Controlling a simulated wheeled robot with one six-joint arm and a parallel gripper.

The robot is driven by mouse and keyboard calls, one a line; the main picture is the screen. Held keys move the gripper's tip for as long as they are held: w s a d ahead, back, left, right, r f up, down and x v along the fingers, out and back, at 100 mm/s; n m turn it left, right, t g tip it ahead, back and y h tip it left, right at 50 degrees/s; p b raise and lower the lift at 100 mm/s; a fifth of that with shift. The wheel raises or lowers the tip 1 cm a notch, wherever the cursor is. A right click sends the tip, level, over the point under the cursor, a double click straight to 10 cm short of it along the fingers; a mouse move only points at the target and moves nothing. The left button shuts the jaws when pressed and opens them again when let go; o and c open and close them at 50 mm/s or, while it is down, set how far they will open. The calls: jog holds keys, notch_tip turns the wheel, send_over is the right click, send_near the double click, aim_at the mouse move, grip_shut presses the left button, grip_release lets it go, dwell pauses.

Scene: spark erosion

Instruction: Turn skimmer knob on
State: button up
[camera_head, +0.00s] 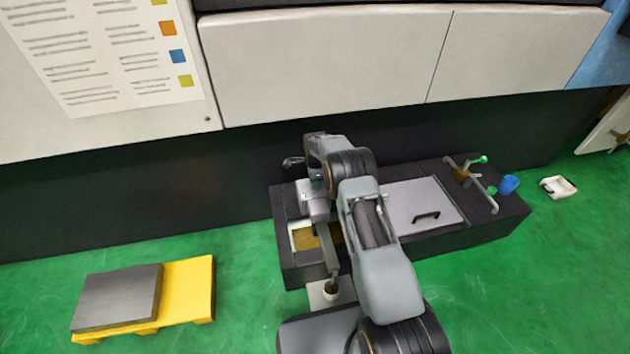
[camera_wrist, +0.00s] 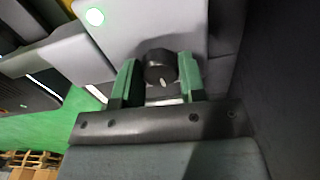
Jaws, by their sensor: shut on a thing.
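The round black skimmer knob (camera_wrist: 160,66) sits on a light grey housing (camera_wrist: 130,30) in the wrist view. A short white mark on the knob points toward the bottom of the picture. My gripper (camera_wrist: 157,76) has its two green fingers on either side of the knob and is shut on it. A small lamp (camera_wrist: 95,17) on the housing glows pale green. In the head view, the grey skimmer housing (camera_head: 314,204) stands at the left part of a dark tank, below my wrist. The knob cannot be made out there; my arm covers much of that area.
The dark tank (camera_head: 480,228) has a grey lid with a black handle (camera_head: 427,216). A blue cup (camera_head: 508,185) stands at its right end. A yellow pallet (camera_head: 200,290) bears a dark block (camera_head: 118,297) at left. The green floor between pallet and tank is clear.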

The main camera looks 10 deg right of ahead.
jog(key=shift+m, duration=0.6)
jog(key=o, duration=0.9)
jog(key=shift+r, duration=0.1)
notch_tip(320, 180, up, 14)
jog(key=p, duration=0.4)
jog(key=shift+f+p, duration=0.2)
jog(key=shift+p, duration=0.15)
